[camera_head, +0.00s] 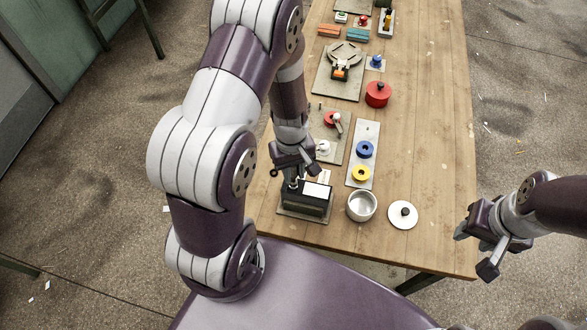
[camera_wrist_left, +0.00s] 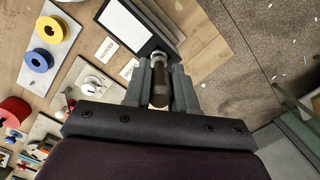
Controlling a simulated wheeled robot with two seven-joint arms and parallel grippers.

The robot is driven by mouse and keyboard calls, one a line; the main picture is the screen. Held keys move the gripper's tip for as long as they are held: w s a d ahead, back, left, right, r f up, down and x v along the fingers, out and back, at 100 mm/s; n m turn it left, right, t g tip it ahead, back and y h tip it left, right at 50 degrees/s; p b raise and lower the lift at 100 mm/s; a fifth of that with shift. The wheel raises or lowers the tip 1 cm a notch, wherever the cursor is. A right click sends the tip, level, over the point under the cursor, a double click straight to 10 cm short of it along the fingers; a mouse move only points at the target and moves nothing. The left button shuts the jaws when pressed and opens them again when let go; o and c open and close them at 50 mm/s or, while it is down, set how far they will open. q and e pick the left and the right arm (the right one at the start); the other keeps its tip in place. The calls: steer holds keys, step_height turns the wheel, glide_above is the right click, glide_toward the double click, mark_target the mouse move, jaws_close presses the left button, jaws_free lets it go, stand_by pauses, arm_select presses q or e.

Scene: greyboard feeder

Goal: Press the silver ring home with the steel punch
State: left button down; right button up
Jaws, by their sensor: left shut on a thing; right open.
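My left gripper (camera_head: 296,178) is over the black block (camera_head: 306,203) at the table's near left. In the left wrist view its fingers (camera_wrist_left: 160,88) are shut on the steel punch (camera_wrist_left: 159,92), a dark cylinder. A bright silvery end (camera_wrist_left: 158,56) shows beyond the fingers, beside the block's edge; I cannot tell whether this is the silver ring or part of the punch. The block also shows in the left wrist view (camera_wrist_left: 160,38), with a white panel on top. My right gripper (camera_head: 478,246) is open and empty, near the table's right edge.
A silver pot (camera_head: 361,206) and a white lid (camera_head: 402,215) stand right of the block. A pale board (camera_head: 361,134) holds a blue and a yellow spool. A board with a red knob (camera_head: 331,118) lies behind. The table's right side is clear.

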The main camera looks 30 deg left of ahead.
arm_select(q)
steer(key=shift+f+b, duration=0.4)
steer(key=shift+f, duration=0.1)
stand_by(0.7)
steer(key=shift+s, duration=0.1)
stand_by(0.8)
step_height(320, 180, up, 7)
steer(key=p, duration=0.7)
steer(key=shift+r, duration=0.1)
steer(key=shift+f, duration=0.25)
